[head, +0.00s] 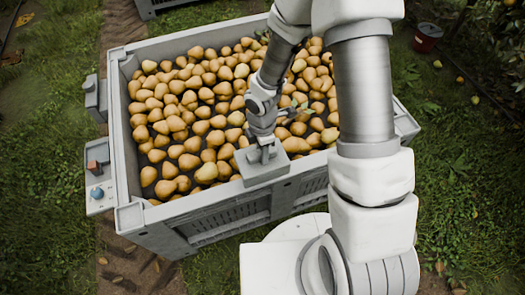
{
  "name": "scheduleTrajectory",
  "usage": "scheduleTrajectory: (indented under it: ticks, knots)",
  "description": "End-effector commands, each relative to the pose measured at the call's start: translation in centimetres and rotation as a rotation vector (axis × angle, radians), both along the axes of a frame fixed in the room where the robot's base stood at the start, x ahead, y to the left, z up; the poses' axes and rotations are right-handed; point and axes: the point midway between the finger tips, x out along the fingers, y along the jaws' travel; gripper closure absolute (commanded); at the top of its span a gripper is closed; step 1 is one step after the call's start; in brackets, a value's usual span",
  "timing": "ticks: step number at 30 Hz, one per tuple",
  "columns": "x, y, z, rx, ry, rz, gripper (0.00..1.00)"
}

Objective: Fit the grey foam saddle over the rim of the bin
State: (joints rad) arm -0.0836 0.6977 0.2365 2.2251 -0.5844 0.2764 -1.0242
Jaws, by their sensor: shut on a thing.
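The grey foam saddle (264,170) is a pale block with a raised grip on top. My gripper (264,144) is shut on that grip from above. The saddle overlaps the near rim of the large grey bin (185,209) in the head view, right of the middle of that side. It looks roughly in line with the rim. I cannot tell whether it is seated on the rim or held just above it; its underside is hidden. The bin is full of yellow-brown pears (205,100). My arm hides part of the bin's right side.
Another grey block (95,97) is at the left rim. A red bucket (427,37) stands on the grass at the upper right.

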Motion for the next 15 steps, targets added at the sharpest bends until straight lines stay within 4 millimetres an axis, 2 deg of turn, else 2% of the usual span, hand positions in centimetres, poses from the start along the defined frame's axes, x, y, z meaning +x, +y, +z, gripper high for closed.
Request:
scheduleTrajectory:
  ticks: [15]
  knots:
    - [0.0, 0.0, -4.0, 0.000, 0.001, -0.005, 1.00]
